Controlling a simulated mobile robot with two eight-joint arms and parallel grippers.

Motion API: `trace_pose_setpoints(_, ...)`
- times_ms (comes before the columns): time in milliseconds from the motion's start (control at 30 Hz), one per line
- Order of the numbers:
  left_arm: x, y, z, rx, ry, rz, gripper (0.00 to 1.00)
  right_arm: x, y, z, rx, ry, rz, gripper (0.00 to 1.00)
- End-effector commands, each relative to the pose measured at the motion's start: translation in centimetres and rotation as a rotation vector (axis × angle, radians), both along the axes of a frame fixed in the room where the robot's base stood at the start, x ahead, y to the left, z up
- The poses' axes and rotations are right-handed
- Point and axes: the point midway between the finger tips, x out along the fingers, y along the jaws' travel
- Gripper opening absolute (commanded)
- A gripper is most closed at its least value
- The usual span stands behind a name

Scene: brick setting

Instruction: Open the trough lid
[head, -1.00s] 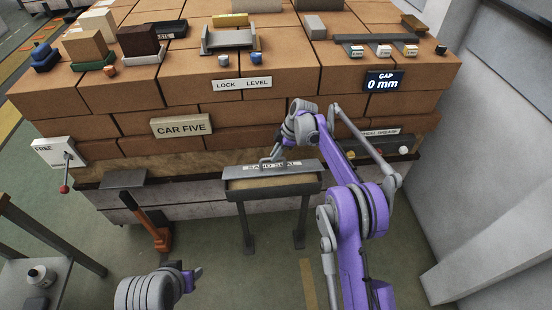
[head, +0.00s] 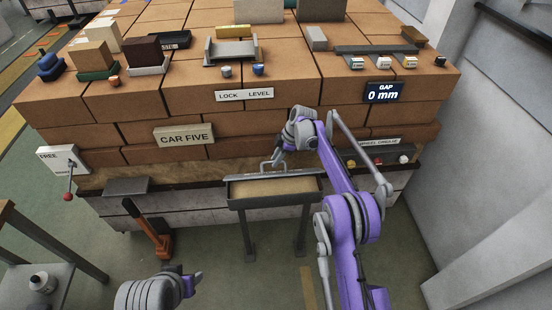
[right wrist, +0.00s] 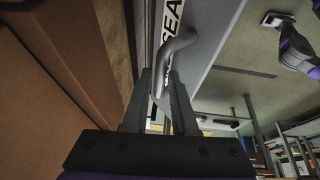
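The trough (head: 308,198) stands on legs in front of the brick-loaded car, its pale tan inside in view. Its grey lid (head: 300,175) is swung up along the far edge and shows nearly edge-on, with a bent metal handle (head: 265,166). In the right wrist view, the lid (right wrist: 207,35) carries a partly hidden white label, and the handle (right wrist: 182,40) passes between my right gripper's fingers (right wrist: 163,85). My right gripper (head: 280,158) appears shut on the handle. My left gripper (head: 190,284) is low in the head view, away from the trough; its fingers are unclear.
A hammer-like tool (head: 150,230) leans left of the trough. A lever box (head: 63,160) is on the car's left end. A small shelf (head: 126,187) projects from the car front. A side table (head: 50,272) with a bottle stands at far left. Floor in front is clear.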

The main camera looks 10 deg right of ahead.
Motion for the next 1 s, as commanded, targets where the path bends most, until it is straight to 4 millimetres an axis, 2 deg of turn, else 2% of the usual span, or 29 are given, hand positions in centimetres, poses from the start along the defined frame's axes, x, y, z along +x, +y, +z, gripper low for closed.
trace_pose_setpoints(33,0.0,0.0,0.0,0.000,0.000,0.000,0.50,0.0,0.0,0.0,0.001,0.000,0.000,0.37)
trace_pose_setpoints(100,0.0,0.0,0.0,0.000,0.000,0.000,0.50,0.0,0.0,0.1,0.001,0.001,0.000,0.47)
trace_pose_setpoints(467,0.0,0.0,0.0,0.000,0.000,0.000,0.50,-0.1,-0.2,0.8,0.002,0.002,0.000,0.47)
trace_pose_setpoints(567,0.0,0.0,0.1,0.000,0.000,0.000,0.50,-0.2,-0.7,2.0,0.002,0.002,-0.001,0.47)
trace_pose_setpoints(900,0.1,0.0,0.3,0.000,-0.002,0.000,0.50,-0.6,-3.2,8.1,0.001,0.001,0.000,0.47)
trace_pose_setpoints(1000,0.1,0.0,0.5,0.000,-0.002,0.000,0.50,-0.7,-3.7,9.3,0.001,0.002,-0.001,0.47)
